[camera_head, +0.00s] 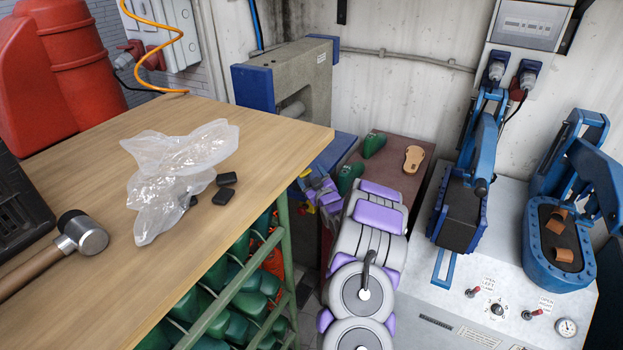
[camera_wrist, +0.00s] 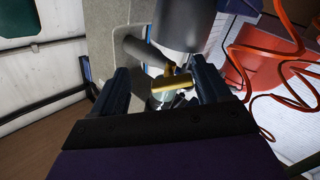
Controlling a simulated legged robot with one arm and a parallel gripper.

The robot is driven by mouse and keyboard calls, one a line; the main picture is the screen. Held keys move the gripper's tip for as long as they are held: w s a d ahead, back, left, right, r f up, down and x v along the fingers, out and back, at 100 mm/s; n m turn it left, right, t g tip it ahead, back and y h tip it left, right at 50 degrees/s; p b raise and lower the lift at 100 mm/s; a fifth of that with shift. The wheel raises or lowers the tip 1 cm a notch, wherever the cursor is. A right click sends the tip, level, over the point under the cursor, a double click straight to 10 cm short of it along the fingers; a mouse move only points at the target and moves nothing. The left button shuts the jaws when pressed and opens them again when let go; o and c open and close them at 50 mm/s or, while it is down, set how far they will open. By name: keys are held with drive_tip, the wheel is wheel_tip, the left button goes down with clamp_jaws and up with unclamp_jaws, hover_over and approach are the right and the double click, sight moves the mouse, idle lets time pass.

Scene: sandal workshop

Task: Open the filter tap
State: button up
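In the wrist view, a brass tap-like fitting (camera_wrist: 173,85) shows between the two dark fingers of my gripper (camera_wrist: 160,66). It has a short upright part and a longer cross part. The fingers are apart, with gaps visible on both sides of the brass part, the right finger being nearer to it. A grey cylinder (camera_wrist: 185,22) hangs just above and behind the fitting. A small clear or dark part below the brass is hard to make out. In the head view, my arm reaches towards the back beside the workbench, and the tap cannot be made out.
A wooden workbench (camera_head: 90,285) at left holds a clear plastic bag (camera_head: 165,185), black pieces (camera_head: 223,196) and a hammer (camera_head: 85,235). A grey-and-blue machine (camera_head: 300,75) stands behind. Blue presses (camera_head: 560,265) stand right. An orange coiled hose (camera_wrist: 270,60) hangs right of my gripper.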

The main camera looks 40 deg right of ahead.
drive_tip(key=a, duration=0.1)
drive_tip(key=a+r, duration=0.1)
drive_tip(key=shift+w+a, duration=0.2)
drive_tip(key=shift+a, duration=0.2)
drive_tip(key=shift+d+f, duration=0.2)
drive_tip(key=shift+d, duration=0.4)
drive_tip(key=shift+d+f, duration=0.15)
drive_tip(key=shift+d, duration=0.45)
drive_tip(key=c, duration=0.6)
drive_tip(key=shift+a+r, duration=0.1)
drive_tip(key=shift+a, duration=0.3)
drive_tip(key=shift+c, duration=1.3)
drive_tip(key=shift+a+r, duration=0.1)
drive_tip(key=shift+c, duration=0.9)
